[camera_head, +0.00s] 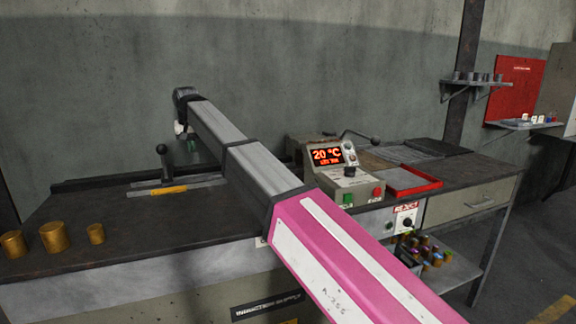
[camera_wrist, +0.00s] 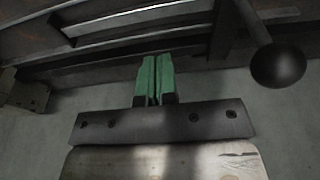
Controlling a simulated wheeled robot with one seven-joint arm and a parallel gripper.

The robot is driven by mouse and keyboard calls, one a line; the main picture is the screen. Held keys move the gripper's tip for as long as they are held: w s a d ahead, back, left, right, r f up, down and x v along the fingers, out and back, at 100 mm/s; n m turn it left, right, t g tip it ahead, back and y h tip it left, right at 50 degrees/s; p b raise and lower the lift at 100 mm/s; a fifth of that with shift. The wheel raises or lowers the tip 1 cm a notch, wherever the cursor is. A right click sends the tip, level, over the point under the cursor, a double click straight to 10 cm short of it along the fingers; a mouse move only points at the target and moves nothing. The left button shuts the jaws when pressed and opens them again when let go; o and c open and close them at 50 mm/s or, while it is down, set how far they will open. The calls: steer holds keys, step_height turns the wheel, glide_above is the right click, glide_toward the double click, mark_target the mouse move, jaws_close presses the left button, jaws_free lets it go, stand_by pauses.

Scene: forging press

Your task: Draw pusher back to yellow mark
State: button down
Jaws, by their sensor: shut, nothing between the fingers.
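The pusher's upright handle with a dark ball knob (camera_head: 162,150) stands on the bench at left, by a light metal track (camera_head: 145,192). A yellow mark (camera_head: 168,190) lies along the track, in front of the handle. My gripper (camera_head: 190,142) is to the right of the knob, apart from it. In the wrist view, the green fingers of my gripper (camera_wrist: 157,62) are together with nothing between them. The ball knob (camera_wrist: 278,66) and its stem show to the right of the fingers, with a clear gap. The pusher's lower part is hard to make out.
Several brass cylinders (camera_head: 54,237) stand on the bench at front left. A control box with a red display (camera_head: 327,156) stands right of my arm, with another lever (camera_head: 361,135) behind it. A red tray (camera_head: 405,181) lies farther right. A wall runs behind the bench.

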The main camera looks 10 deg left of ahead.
step_height(320, 180, up, 9)
stand_by(0.7)
steer(key=shift+f, duration=0.15)
